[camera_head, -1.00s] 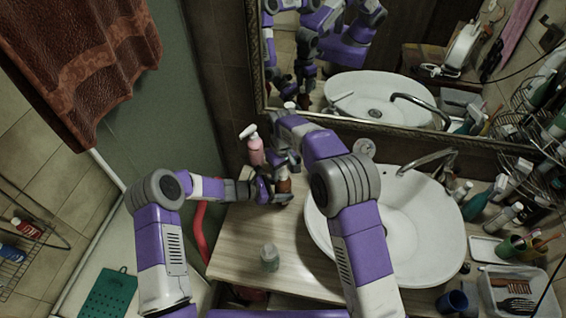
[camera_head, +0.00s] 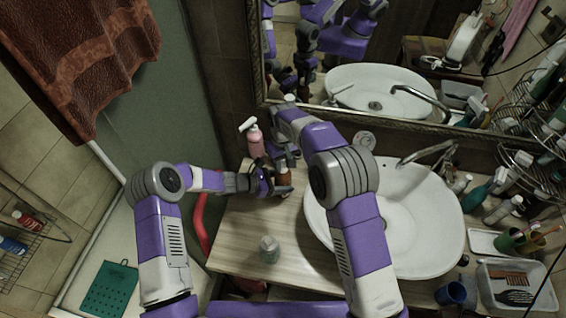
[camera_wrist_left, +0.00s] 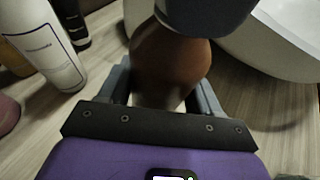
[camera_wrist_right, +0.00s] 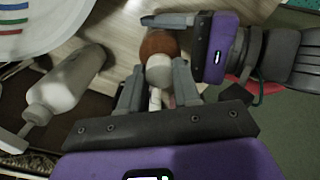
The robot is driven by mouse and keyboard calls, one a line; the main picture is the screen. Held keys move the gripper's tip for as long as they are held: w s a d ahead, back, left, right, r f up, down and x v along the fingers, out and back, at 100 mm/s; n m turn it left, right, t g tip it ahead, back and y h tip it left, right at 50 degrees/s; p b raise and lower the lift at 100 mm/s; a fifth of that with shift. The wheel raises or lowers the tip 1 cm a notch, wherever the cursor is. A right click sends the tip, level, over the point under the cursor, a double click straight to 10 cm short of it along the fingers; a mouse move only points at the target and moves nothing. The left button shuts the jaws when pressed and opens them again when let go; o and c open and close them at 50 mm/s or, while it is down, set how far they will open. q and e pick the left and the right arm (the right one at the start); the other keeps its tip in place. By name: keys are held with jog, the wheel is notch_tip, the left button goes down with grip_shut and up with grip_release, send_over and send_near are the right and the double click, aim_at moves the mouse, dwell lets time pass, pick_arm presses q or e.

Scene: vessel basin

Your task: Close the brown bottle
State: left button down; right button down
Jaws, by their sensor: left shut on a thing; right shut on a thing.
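The brown bottle (camera_head: 284,180) stands on the wooden counter left of the sink, partly hidden by my grippers. In the left wrist view the brown bottle (camera_wrist_left: 168,65) sits between the fingers of my left gripper (camera_wrist_left: 162,88), which is shut on its body. My right gripper (camera_wrist_right: 157,80) is above the bottle. In the right wrist view it is shut on a white cap-like piece with a thin stem (camera_wrist_right: 158,72). The brown bottle (camera_wrist_right: 160,43) shows just beyond that piece; I cannot tell whether the two are seated together.
A pink pump bottle (camera_head: 254,142) stands close behind my left gripper. A small clear jar (camera_head: 269,250) stands on the front counter (camera_head: 235,240). The white sink (camera_head: 420,215) is on the right. A white bottle (camera_wrist_right: 68,82) is near my right gripper.

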jog(key=c, duration=0.7)
grip_release()
notch_tip(320, 180, up, 12)
pick_arm(q)
jog(key=shift+c, duration=0.7)
grip_release()
jog(key=shift+a, duration=0.1)
